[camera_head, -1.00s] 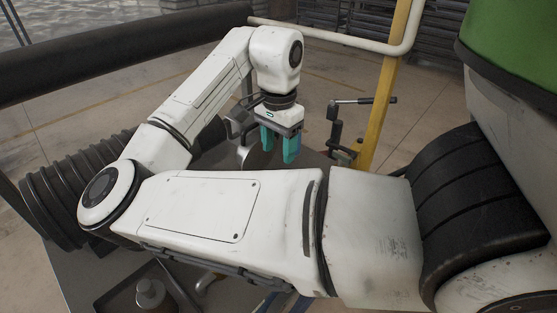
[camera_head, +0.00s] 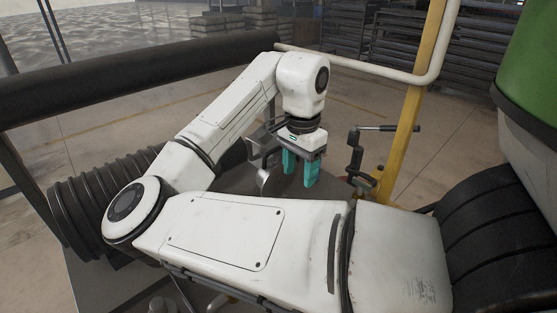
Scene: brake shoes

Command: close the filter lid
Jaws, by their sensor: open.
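My gripper (camera_head: 300,174) points down, with its two teal fingers apart and nothing visible between them. It is over the far part of a grey work surface (camera_head: 236,178). A grey metal piece with a rounded plate (camera_head: 264,178) shows just left of the fingers, partly behind the gripper; I cannot tell whether it is the filter lid or whether it touches the fingers. No filter or lid can be made out for certain. My white arm crosses the middle and front of the view and hides much of the surface.
A dark lever fixture (camera_head: 356,160) stands right of my gripper, near a yellow post (camera_head: 406,120) and a white rail (camera_head: 385,66). A thick black padded bar (camera_head: 140,82) runs across behind my arm. A ribbed black hose (camera_head: 90,207) lies at the left. Open floor shows beyond.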

